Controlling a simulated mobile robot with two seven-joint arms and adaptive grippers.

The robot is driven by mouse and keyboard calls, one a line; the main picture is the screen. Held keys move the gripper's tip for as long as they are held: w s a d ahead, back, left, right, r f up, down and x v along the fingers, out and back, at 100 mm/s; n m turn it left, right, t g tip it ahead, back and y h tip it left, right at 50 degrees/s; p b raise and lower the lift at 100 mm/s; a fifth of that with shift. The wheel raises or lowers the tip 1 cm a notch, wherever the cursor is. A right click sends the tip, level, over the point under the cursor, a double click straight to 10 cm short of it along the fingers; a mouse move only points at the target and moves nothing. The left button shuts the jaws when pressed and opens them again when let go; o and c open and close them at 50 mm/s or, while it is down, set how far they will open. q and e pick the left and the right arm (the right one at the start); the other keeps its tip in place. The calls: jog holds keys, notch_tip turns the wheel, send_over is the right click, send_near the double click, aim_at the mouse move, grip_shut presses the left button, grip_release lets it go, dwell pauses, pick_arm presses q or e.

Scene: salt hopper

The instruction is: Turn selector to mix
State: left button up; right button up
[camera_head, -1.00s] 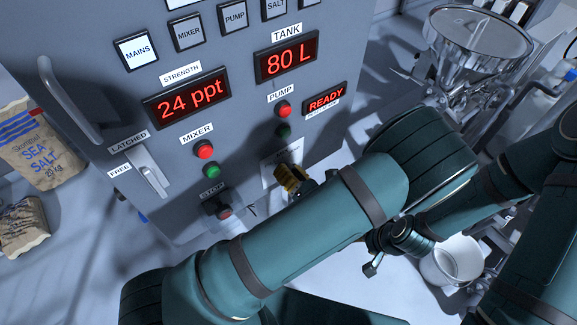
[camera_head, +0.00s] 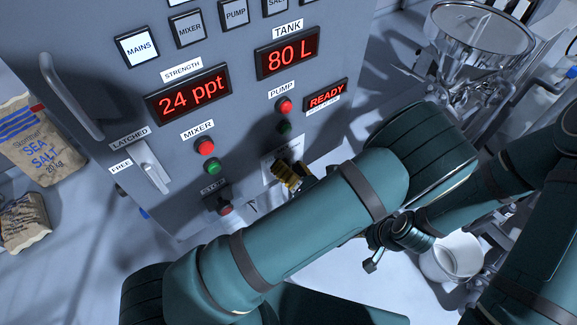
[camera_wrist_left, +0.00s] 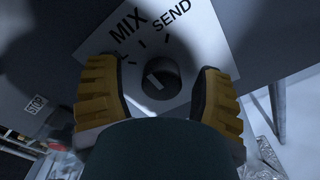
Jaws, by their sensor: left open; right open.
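The selector is a dark round knob (camera_wrist_left: 160,79) with a white pointer line, on a pale plate (camera_wrist_left: 187,25) marked MIX and SEND. In the left wrist view the exact mark that the pointer meets is hard to tell. My left gripper (camera_wrist_left: 160,98) is open, with one yellow-padded finger on each side of the knob; I cannot tell whether they touch it. In the head view my left gripper (camera_head: 287,177) is at the panel below the PUMP buttons, and the knob is hidden there. My right wrist shows behind my left arm; its fingers are hidden.
The panel has a red MIXER button (camera_head: 205,147), a green one (camera_head: 212,166), a stop button (camera_head: 225,208) and a latch handle (camera_head: 152,167). The strength display (camera_head: 188,94) reads 24 ppt. A steel hopper (camera_head: 482,27) and white bucket (camera_head: 453,257) are at right.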

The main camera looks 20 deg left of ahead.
aim_at(282, 136)
pick_arm(q)
notch_tip(282, 136, up, 10)
jog(key=shift+f, duration=0.1)
dwell(0.4)
